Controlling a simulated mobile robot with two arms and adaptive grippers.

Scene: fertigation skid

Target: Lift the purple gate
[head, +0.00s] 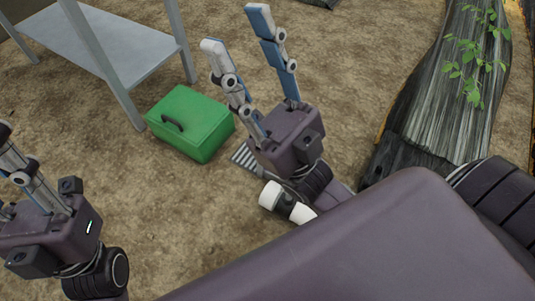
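I see no purple gate in the head view. My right gripper (233,28) is near the top middle, above bare soil. Its two fingers are spread apart with nothing between them, so it is open and empty. My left gripper (24,178) is at the left edge of the head view. Its fingers are partly cut off by the picture edge, so I cannot tell whether it is open or shut.
A green box with a dark handle (190,122) stands on the soil left of my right gripper. A grey metal table with a low shelf (110,42) is at the upper left. A dark sheet-covered bed (440,95) with a green plant (474,72) is at right.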

